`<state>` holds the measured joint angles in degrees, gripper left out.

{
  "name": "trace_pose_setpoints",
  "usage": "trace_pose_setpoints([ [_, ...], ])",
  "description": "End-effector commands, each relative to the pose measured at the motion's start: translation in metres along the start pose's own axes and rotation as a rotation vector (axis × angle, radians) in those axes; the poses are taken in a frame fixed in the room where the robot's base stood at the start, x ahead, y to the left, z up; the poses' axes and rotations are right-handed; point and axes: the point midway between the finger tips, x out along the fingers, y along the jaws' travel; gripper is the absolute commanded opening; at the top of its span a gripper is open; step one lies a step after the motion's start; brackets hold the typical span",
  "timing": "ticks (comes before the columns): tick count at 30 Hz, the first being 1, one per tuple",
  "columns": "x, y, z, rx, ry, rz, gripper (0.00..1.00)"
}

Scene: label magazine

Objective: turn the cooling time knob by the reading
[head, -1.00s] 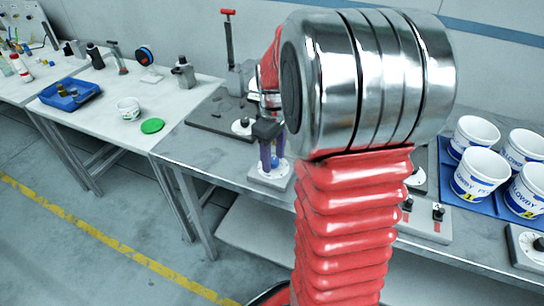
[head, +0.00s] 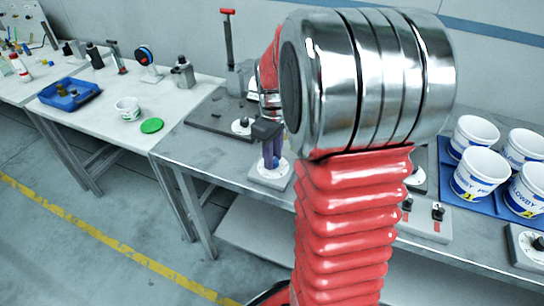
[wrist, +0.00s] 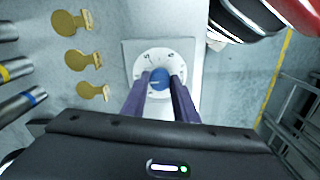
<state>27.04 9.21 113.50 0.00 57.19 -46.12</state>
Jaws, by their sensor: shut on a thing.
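Small dark marks ring the dial, too small to read. My gripper (wrist: 159,83) is shut on the knob, one purple finger on each side. In the head view my gripper (head: 271,158) points down at the same dial (head: 268,173) near the front edge of the grey bench. The knob is mostly hidden there by the fingers. I cannot tell which of the dials in view is marked for cooling time.
Labelled white tubs (head: 480,172) sit on a blue tray at right, near a switch box (head: 436,222). My arm hides the bench middle. Gold tags (wrist: 82,60) lie left of the dial in the wrist view.

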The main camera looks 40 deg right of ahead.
Motion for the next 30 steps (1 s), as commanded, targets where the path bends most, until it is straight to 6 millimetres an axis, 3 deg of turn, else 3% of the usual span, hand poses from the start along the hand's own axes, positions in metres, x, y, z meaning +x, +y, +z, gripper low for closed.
trace_pose_setpoints([
  [30, 0.0008, -0.0023, 0.0010, 0.076, -0.005, -0.006, 0.04],
])
